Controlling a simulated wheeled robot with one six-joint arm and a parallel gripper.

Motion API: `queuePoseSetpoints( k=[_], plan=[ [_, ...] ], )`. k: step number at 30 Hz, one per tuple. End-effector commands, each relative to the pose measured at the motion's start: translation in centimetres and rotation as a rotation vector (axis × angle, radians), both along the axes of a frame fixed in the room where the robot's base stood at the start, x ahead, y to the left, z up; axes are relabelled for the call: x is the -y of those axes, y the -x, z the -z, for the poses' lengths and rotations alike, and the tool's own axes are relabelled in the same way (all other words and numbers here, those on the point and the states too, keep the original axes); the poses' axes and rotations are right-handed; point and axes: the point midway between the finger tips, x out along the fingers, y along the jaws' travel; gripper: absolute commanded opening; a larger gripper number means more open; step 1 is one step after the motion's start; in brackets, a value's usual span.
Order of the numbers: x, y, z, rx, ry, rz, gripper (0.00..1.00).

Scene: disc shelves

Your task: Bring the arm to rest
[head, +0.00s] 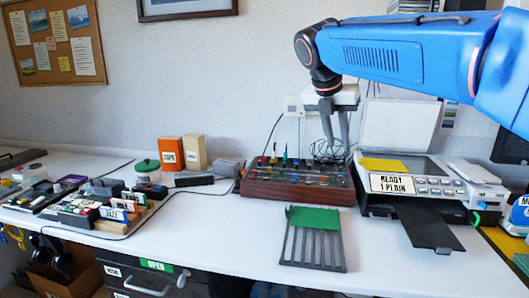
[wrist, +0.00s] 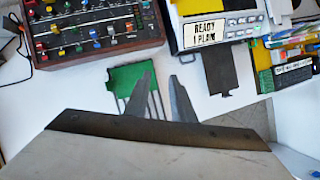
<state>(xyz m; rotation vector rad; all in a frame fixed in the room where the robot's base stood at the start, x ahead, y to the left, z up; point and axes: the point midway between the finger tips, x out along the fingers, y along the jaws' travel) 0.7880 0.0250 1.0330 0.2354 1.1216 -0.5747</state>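My blue arm (head: 400,52) reaches in from the upper right and bends down at the wrist. The fingers partly cover a green card and dark slatted rack below.
The control box (head: 295,194) has several knobs on top. A printer (head: 417,180) with a "READY 1 PLAIN" display stands right of it. The slatted rack (head: 312,250) bears a green card (head: 314,218). Several small items crowd the left. White table (head: 215,235) is clear at centre-left.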

Motion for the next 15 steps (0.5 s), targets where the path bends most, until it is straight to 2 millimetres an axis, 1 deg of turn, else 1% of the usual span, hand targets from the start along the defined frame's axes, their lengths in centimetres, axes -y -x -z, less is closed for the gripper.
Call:
queuePoseSetpoints(
  k=[1, 5, 9, 11, 15],
  plan=[
    [0.8, 0.9, 0.4, 0.018, -0.027, 0.054, 0.23],
    [2.5, 3.6, 2.1, 0.078, -0.125, 0.244, 0.23],
    [4.5, 7.3, 4.6, 0.152, -0.26, 0.505, 0.23],
    [5.3, 8.8, 5.8, 0.183, -0.316, 0.621, 0.23],
    [6.7, 12.6, 8.7, 0.248, -0.45, 0.896, 0.23]
  ],
)
